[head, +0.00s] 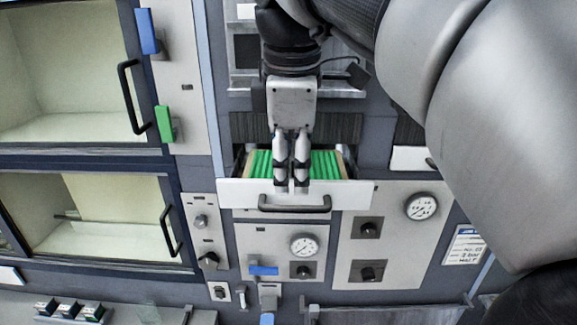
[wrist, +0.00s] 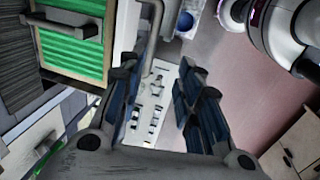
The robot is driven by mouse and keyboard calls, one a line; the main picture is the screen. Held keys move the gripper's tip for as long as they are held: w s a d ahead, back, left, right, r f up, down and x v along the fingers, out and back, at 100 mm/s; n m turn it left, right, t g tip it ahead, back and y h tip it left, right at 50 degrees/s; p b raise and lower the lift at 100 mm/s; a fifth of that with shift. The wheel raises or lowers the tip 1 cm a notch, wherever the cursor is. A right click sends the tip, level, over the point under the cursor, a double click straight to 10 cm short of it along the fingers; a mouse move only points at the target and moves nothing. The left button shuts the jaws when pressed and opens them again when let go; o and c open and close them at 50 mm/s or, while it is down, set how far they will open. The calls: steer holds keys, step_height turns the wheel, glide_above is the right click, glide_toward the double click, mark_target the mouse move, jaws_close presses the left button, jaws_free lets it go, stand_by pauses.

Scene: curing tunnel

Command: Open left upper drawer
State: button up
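A drawer with a white front (head: 240,193) and a black bar handle (head: 294,208) stands pulled out in the head view. Inside it lie several green strips (head: 325,163) in a tan frame. My gripper (head: 291,188) points down over the drawer, its fingertips by the top of the front and above the handle. In the wrist view my gripper (wrist: 160,105) has its two dark fingers apart, with a gap between them. I see nothing held there. A green-filled tan frame (wrist: 72,52) shows at the upper left of that view.
Left are two glass-fronted compartments with black handles (head: 130,97) (head: 171,232). Another white drawer front (head: 412,158) is to the right, partly hidden by my arm. Below are a gauge (head: 304,245), knobs and a blue lever (head: 263,269). Open floor (wrist: 245,75) shows in the wrist view.

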step_height(320, 180, down, 8)
steer(key=w+b, duration=0.1)
steer(key=shift+w, duration=0.3)
jaws_close()
stand_by(0.7)
